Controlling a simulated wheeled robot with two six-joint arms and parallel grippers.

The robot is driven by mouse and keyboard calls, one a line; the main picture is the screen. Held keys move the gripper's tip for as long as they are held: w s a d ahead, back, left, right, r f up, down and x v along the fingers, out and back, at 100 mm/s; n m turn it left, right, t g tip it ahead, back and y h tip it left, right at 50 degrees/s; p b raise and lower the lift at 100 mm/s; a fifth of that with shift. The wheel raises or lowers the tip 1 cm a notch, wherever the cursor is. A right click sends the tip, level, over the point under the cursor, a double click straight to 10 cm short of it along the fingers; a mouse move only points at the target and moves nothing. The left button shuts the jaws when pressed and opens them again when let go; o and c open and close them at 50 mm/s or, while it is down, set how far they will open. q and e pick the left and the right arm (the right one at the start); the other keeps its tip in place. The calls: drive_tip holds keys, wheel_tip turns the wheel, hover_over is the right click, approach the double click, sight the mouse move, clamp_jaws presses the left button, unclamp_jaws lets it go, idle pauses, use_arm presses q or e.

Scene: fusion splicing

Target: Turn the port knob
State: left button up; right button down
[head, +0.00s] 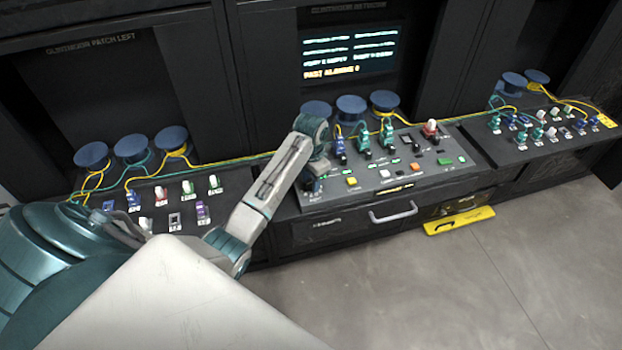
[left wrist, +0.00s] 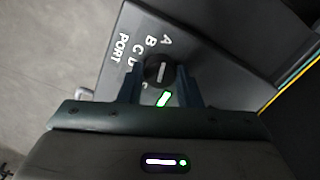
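The port knob (left wrist: 158,68) is a round black knob with a pale pointer line on the dark panel. White letters A, B, C, D and the word PORT are printed beside it in the left wrist view. My left gripper (left wrist: 159,75) is open, with one finger on each side of the knob. Small gaps seem to show, but I cannot tell whether a finger touches it. In the head view my left gripper (head: 312,184) is at the left end of the centre console (head: 330,202), and my arm hides the knob there. My right gripper is not in view.
A green light (left wrist: 164,99) glows beside the knob. The console carries cabled plugs, a yellow button (head: 352,181) and a red-topped switch (head: 431,128). A drawer handle (head: 393,212) is below. Patch panels (head: 150,222) flank it, with blue spools and yellow cables behind.

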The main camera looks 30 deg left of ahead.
use_arm(q)
drive_tip(key=shift+c, duration=1.3)
drive_tip(key=shift+n, duration=2.8)
drive_tip(key=o, duration=1)
drive_tip(key=shift+w+r, duration=0.1)
